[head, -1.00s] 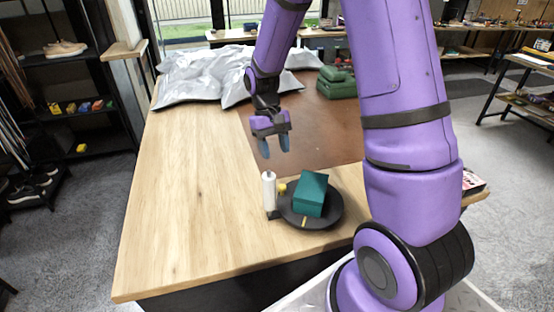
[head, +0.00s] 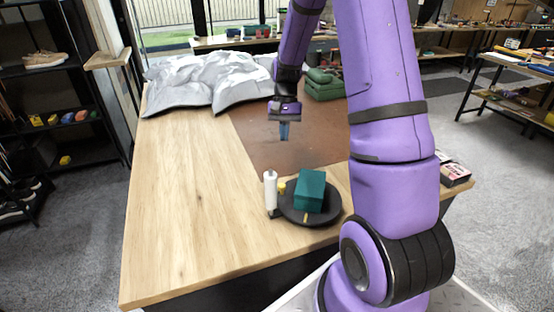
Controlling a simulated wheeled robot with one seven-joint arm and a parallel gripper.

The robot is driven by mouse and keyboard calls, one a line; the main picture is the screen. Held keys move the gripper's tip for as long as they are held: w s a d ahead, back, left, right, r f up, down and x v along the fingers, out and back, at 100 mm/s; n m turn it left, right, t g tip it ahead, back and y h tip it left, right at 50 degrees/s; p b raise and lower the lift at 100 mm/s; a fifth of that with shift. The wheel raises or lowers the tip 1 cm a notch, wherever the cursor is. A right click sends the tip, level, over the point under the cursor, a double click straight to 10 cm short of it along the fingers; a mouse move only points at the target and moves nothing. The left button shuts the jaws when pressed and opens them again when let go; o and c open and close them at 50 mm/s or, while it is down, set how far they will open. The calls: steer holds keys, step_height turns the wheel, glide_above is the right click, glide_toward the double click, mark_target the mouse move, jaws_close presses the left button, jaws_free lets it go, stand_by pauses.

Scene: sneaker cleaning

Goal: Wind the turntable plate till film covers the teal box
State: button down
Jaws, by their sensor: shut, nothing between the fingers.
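The teal box (head: 310,190) sits on the round black turntable plate (head: 329,215) near the table's front edge. Its teal faces show bare, with no film that I can make out on them. A white film roll (head: 270,190) stands upright just left of the plate, on a small dark base. A small yellow part (head: 282,187) shows between roll and box. A short yellowish mark (head: 306,217) is on the plate's front. My gripper (head: 284,131) hangs pointing down above the brown mat, behind the plate and apart from it. Its fingers are together and empty.
The wooden table (head: 185,200) is clear on its left. A brown mat (head: 265,145) covers its middle. Crumpled silver-grey bags (head: 205,80) lie at the back left, and a green folded stack (head: 323,85) at the back. Small boxes (head: 453,174) lie at the right edge.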

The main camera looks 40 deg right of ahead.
mark_target(280, 184)
steer(key=x, duration=0.9)
steer(key=shift+r, duration=0.1)
steer(key=shift+s+a+f, duration=0.2)
steer(key=shift+s+a, duration=0.3)
steer(key=shift+s, duration=0.05)
steer(key=shift+s+a+f, duration=0.2)
steer(key=shift+s+a, duration=0.35)
steer(key=shift+s, duration=0.05)
steer(key=shift+s+a, duration=0.4)
steer(key=shift+s, duration=0.05)
steer(key=shift+s+a+n, duration=0.25)
steer(key=shift+a+n, duration=0.35)
steer(key=shift+n, duration=0.2)
steer(key=shift+s+a+n+h, duration=0.15)
steer(key=shift+a+n+h, duration=0.05)
steer(key=shift+n+h, duration=0.1)
steer(key=shift+s+a+n+g+h, duration=0.2)
steer(key=shift+s+a+n, duration=0.15)
steer(key=shift+n, duration=0.3)
steer(key=shift+s+a+n+g+h, duration=0.25)
steer(key=shift+a+n, duration=0.2)
steer(key=shift+n, duration=0.2)
steer(key=shift+s+a, duration=0.25)
steer(key=shift+s, duration=0.05)
steer(key=shift+s+a, duration=0.2)
